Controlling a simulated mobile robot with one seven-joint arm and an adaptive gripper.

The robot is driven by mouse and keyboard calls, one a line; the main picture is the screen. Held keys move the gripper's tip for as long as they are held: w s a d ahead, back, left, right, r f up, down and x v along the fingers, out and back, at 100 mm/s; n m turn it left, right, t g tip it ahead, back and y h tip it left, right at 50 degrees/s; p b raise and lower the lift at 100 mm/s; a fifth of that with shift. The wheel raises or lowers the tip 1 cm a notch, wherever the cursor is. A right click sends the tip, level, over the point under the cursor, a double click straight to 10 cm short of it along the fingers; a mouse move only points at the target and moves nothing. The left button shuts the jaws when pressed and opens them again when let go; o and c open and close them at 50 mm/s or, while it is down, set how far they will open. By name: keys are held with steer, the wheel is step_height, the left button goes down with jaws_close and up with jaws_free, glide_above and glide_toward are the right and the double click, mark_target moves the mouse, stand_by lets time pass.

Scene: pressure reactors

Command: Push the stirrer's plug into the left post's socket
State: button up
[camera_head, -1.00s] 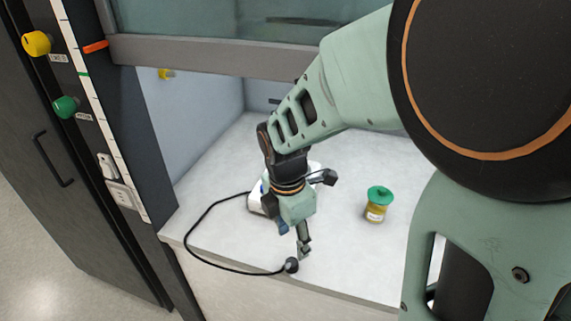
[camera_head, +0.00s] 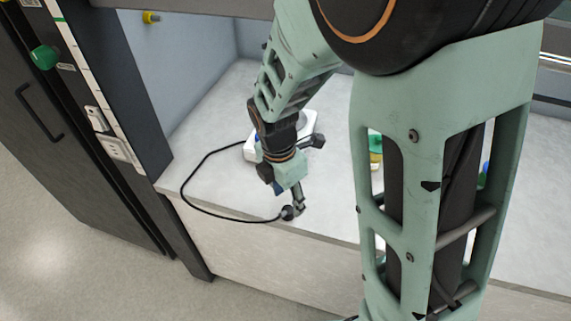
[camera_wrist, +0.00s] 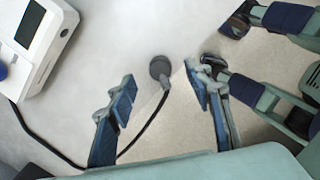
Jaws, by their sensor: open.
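The plug (camera_head: 288,213) is a small dark round piece on a black cord (camera_head: 195,203), lying at the counter's front edge. In the wrist view the plug (camera_wrist: 160,68) shows between and just beyond the fingertips, with no visible grip on it. My gripper (camera_head: 298,203) points down beside the plug; in the wrist view its fingers (camera_wrist: 160,86) are spread apart. The white stirrer (camera_head: 250,151) stands behind my gripper, partly hidden; its corner (camera_wrist: 38,42) also shows in the wrist view. The left post's socket (camera_head: 117,149) is a white outlet low on the dark post.
The counter (camera_head: 215,130) is clear left of the stirrer. The cord loops near its front left edge. A small jar (camera_head: 375,155) is mostly hidden behind my arm.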

mark_target(287, 210)
steer(key=shift+f, duration=0.1)
steer(key=shift+f, duration=2.65)
steer(key=shift+c, duration=0.4)
steer(key=c, duration=1.1)
steer(key=shift+r, duration=0.15)
